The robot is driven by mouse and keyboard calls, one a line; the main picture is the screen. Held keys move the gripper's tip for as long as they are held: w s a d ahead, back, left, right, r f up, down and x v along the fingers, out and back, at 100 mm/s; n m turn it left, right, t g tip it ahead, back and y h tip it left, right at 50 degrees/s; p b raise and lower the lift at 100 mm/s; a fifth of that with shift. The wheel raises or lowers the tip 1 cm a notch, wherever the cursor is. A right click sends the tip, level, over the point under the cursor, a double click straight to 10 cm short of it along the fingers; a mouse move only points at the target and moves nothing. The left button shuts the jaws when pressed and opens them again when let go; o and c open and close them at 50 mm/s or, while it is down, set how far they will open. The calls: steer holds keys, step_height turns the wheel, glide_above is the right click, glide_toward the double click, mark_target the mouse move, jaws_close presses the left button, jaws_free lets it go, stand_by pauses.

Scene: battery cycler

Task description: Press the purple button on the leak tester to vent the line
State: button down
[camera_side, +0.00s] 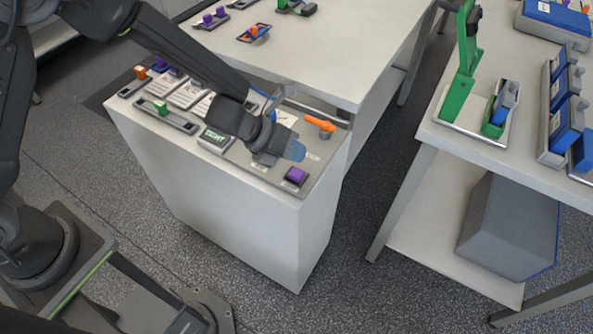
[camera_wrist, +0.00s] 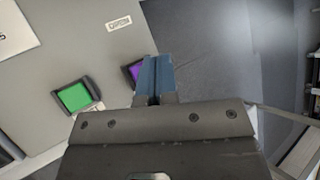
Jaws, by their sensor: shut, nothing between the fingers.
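The leak tester's grey top panel (camera_side: 262,172) is on a white cabinet. Its purple button (camera_side: 295,176) sits in a dark square frame near the front right corner. My gripper (camera_side: 297,151) is shut and empty, with bluish fingertips above the panel, a little behind the purple button in the side view. In the wrist view, the shut fingers (camera_wrist: 156,62) cover part of the purple button (camera_wrist: 133,72). Whether the fingertips touch anything is not clear. The display (camera_side: 215,137) seems to read "TIGHT".
A green button (camera_wrist: 74,97) in a dark frame lies left of the fingers in the wrist view. An orange handle (camera_side: 320,124) stands on the panel behind my gripper. A white table (camera_side: 330,60) adjoins at the back. The floor right of the cabinet is clear.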

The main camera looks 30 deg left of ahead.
mark_target(295, 171)
steer(key=shift+f, duration=1.3)
steer(key=shift+f, duration=0.1)
stand_by(1.0)
steer(key=shift+f, duration=0.3)
steer(key=shift+f, duration=0.55)
stand_by(0.7)
steer(key=shift+r, duration=1)
steer(key=shift+r, duration=2.5)
